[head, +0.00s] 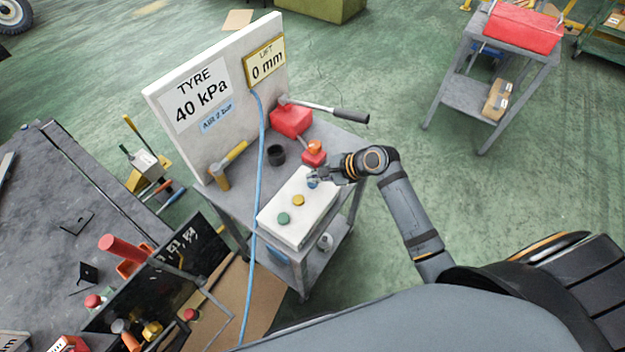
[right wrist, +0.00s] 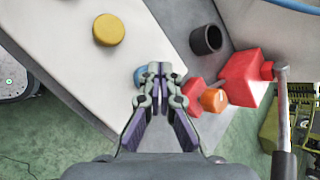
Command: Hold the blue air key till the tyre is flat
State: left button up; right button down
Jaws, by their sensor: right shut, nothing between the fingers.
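The blue air key (head: 312,183) is a round button at the far right end of a white key box (head: 284,232), beside a yellow key (head: 298,200) and a green key (head: 283,218). My right gripper (head: 318,177) is shut and empty, with its fingertips at the blue key. In the right wrist view the fingertips (right wrist: 160,70) cover most of the blue key (right wrist: 139,76); whether they press it down cannot be told. The board sign reads TYRE 40 kPa (head: 197,98). Another sign reads LIFT 0 mm (head: 265,66). The left gripper does not show.
The grey cart (head: 234,210) also carries a red block (head: 289,121), a dark cup (head: 276,155) and a hammer (head: 229,165). A blue hose (head: 260,150) hangs from the board across the cart. A dark workbench (head: 60,230) stands at the left. Green floor is open at the right.

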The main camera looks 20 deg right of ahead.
jog(key=shift+f, duration=0.6)
dwell(6.4)
jog(key=shift+r, duration=0.1)
dwell(0.4)
jog(key=shift+r+p, duration=1)
jog(key=shift+p, duration=0.5)
jog(key=shift+f, duration=0.1)
